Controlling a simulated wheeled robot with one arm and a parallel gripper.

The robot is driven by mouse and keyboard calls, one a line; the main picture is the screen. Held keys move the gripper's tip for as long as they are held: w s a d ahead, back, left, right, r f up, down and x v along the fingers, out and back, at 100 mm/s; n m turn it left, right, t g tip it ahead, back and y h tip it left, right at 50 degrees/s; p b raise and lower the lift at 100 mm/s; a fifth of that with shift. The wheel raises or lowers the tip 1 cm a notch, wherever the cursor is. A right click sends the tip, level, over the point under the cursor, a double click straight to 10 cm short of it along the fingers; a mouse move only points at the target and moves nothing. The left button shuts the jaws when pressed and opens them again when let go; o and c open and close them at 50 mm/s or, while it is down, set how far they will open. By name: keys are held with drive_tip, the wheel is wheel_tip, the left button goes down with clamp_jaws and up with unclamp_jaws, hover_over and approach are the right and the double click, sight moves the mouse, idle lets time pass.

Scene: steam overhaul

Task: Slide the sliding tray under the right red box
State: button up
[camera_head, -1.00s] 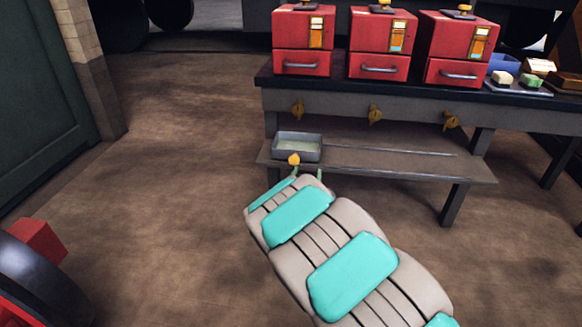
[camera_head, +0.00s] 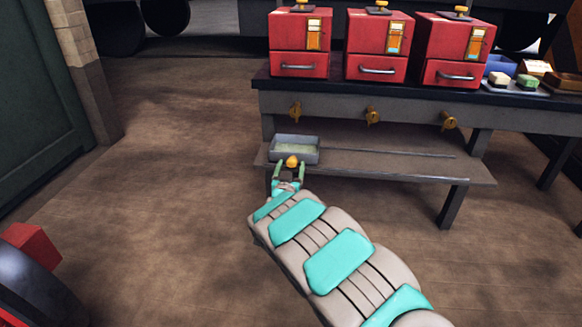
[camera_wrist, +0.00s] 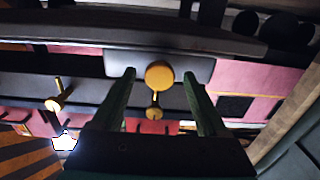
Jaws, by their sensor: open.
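The sliding tray (camera_head: 308,150) is a shallow grey metal box at the left end of the lower shelf, below the left red box (camera_head: 299,45). Its round yellow knob (camera_head: 291,162) faces me. My gripper (camera_head: 289,168) is open, with its green fingers on either side of the knob. In the wrist view the knob (camera_wrist: 159,74) sits between the two open fingertips (camera_wrist: 162,78); I cannot tell whether they touch it. The right red box (camera_head: 452,50) stands on the bench top, beside the middle red box (camera_head: 378,47). Each has a drawer with a handle.
A rail (camera_head: 390,153) runs along the lower shelf (camera_head: 400,170) to the right of the tray, and that stretch is clear. Brass taps (camera_head: 372,116) hang from the bench's front above it. Bench legs (camera_head: 454,205) stand at the right. Open floor lies to the left.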

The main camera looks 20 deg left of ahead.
drive_tip(key=shift+w+a, duration=0.1)
drive_tip(key=shift+w, duration=0.15)
drive_tip(key=shift+c, duration=0.2)
clamp_jaws()
idle(0.4)
idle(0.8)
